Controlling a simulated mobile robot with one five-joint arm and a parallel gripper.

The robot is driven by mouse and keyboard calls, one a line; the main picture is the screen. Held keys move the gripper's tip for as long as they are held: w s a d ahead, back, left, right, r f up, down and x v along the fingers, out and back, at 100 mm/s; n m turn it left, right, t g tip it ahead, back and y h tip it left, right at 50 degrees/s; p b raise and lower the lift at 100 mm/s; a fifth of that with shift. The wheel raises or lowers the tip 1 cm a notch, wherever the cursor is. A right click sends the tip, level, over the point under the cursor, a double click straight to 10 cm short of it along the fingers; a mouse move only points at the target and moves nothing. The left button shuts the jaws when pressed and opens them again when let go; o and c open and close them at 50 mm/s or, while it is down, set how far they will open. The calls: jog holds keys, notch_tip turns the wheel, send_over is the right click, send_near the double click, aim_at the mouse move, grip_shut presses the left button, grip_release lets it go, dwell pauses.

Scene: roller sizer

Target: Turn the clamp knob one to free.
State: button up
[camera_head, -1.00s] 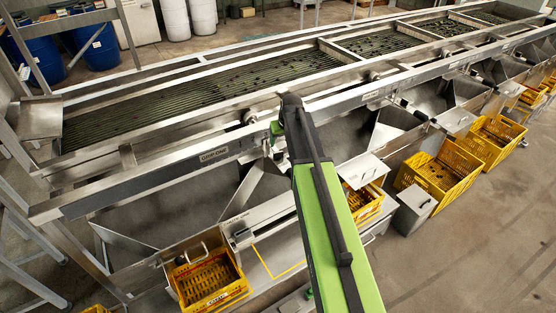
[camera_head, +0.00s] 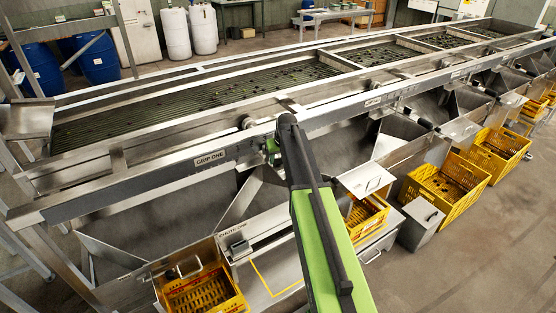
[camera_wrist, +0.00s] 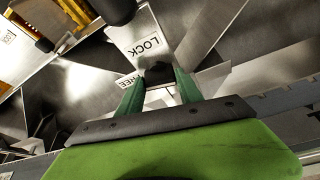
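In the wrist view a dark clamp knob (camera_wrist: 158,74) sits between the tips of my green fingers. A plate marked LOCK (camera_wrist: 146,42) lies just beyond it. A second label, partly hidden by the left finger, shows letters that look like the end of FREE (camera_wrist: 128,80). My gripper (camera_wrist: 159,78) has its fingers apart on either side of the knob; contact is not clear. In the head view my gripper (camera_head: 272,150) is mostly hidden behind my arm, just right of the GRIP ONE label (camera_head: 210,158) on the sizer's front rail. The knob cannot be made out there.
The long steel roller sizer (camera_head: 200,112) fills the middle. Below its front are sloping chutes, a yellow crate (camera_head: 203,291) at left and several more at right. A grey bin (camera_head: 421,221) stands beside them. Open floor lies at lower right.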

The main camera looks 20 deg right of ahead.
jog(key=c, duration=0.8)
jog(key=shift+d+n+y, duration=0.1)
jog(key=shift+n+y, duration=0.5)
jog(key=shift+n, duration=0.9)
jog(key=shift+c, duration=0.2)
jog(key=o, duration=1.4)
jog(key=shift+r, duration=0.1)
jog(key=p+v, duration=1.6)
jog(key=v, duration=0.1)
jog(key=shift+r, duration=0.15)
